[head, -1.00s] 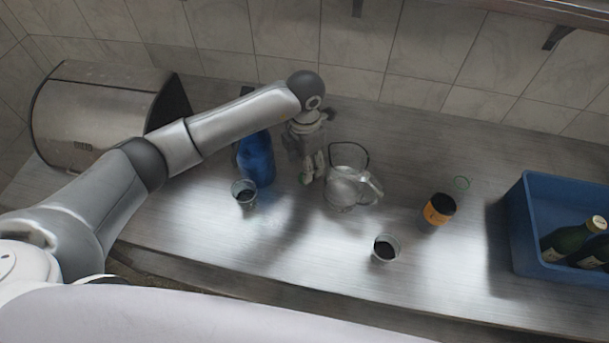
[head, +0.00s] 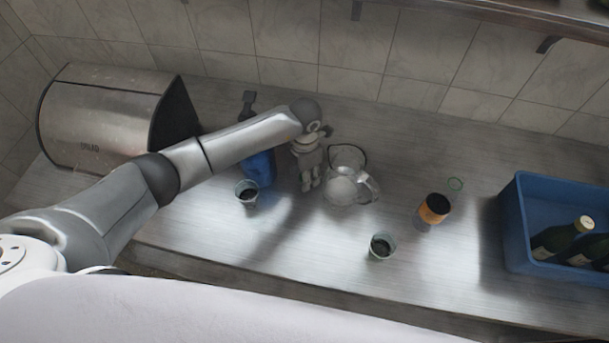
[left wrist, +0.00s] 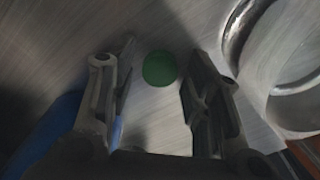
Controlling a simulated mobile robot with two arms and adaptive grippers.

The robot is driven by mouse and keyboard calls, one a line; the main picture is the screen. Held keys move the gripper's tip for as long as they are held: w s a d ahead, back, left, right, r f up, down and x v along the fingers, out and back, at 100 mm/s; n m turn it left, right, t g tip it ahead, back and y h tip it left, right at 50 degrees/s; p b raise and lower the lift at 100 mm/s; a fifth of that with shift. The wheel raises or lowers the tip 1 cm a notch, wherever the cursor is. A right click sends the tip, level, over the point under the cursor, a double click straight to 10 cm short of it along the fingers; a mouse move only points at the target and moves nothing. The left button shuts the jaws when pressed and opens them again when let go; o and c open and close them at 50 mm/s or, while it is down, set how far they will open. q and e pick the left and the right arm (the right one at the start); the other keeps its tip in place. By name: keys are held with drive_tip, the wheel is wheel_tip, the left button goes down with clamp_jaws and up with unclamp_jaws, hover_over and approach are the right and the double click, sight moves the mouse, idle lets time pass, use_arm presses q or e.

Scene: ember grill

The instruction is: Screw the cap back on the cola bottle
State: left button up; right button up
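A round green cap (left wrist: 160,68) lies on the metal counter in the left wrist view, between and slightly beyond my fingers. It is hidden in the head view. My left gripper (left wrist: 158,75) is open, one finger on each side of the cap, with nothing held; whether the fingers touch it cannot be told. In the head view my left gripper (head: 309,184) points down at the counter between the blue bottle and the glass jug. I cannot identify an open cola bottle with certainty; green-glass bottles (head: 562,238) lie in the blue crate. My right gripper is not in view.
A glass jug (head: 343,190) stands close right of my left gripper, a blue bottle (head: 259,168) close left. The front centre is clear.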

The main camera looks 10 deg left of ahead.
use_arm(q)
drive_tip(key=c, duration=0.4)
drive_tip(key=shift+c, duration=0.2)
wheel_tip(320, 180, up, 10)
drive_tip(key=b, duration=0.3)
drive_tip(key=shift+b, duration=0.35)
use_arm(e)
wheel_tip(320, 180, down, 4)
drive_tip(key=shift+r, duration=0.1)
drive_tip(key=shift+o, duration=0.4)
